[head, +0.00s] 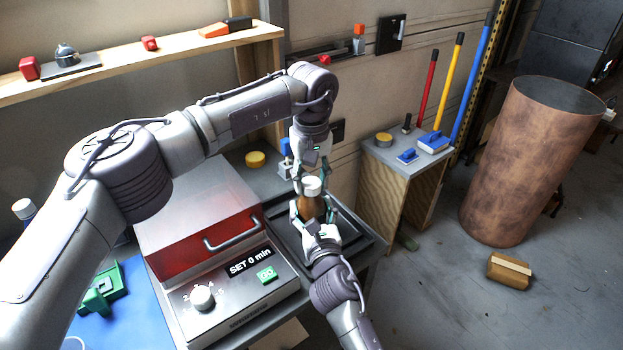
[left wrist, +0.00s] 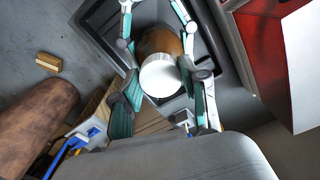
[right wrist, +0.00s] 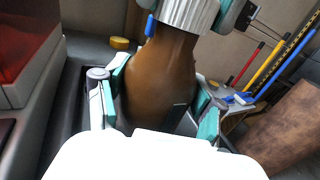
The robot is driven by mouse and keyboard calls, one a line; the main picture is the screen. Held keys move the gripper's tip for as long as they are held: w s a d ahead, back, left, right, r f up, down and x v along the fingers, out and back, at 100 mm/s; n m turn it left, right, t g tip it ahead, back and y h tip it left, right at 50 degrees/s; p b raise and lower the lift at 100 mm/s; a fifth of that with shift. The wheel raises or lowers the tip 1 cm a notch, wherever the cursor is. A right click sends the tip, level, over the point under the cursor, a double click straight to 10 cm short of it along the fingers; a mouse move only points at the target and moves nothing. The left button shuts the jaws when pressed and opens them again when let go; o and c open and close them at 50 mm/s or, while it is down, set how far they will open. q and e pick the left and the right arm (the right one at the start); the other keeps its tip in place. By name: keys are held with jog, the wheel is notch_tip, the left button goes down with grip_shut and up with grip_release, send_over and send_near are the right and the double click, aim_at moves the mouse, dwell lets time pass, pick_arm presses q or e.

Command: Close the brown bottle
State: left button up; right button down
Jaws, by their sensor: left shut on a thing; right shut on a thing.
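The brown bottle (head: 309,206) stands upright over the dark tray on the bench. It fills the middle of the right wrist view (right wrist: 160,85). My right gripper (head: 314,217) is shut around the bottle's body from the near side. The white cap (head: 311,186) sits on top of the bottle's neck, with its ribbed side showing in the right wrist view (right wrist: 190,12). My left gripper (head: 312,178) comes down from above and is shut on the cap. In the left wrist view the cap (left wrist: 160,75) lies between its teal pads. The thread is hidden under the cap.
A red-lidded machine (head: 195,220) with a dial and handle stands just left of the bottle. The dark tray (head: 361,241) has a raised rim. A yellow round item (head: 255,159) lies behind. A side table (head: 400,165) with blue tools stands at right.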

pick_arm(q)
jog(key=m, duration=0.4)
jog(key=shift+m, duration=0.3)
jog(key=m, duration=0.6)
jog(key=o, duration=0.7)
jog(key=shift+r, duration=2.25)
jog(key=shift+c, duration=0.5)
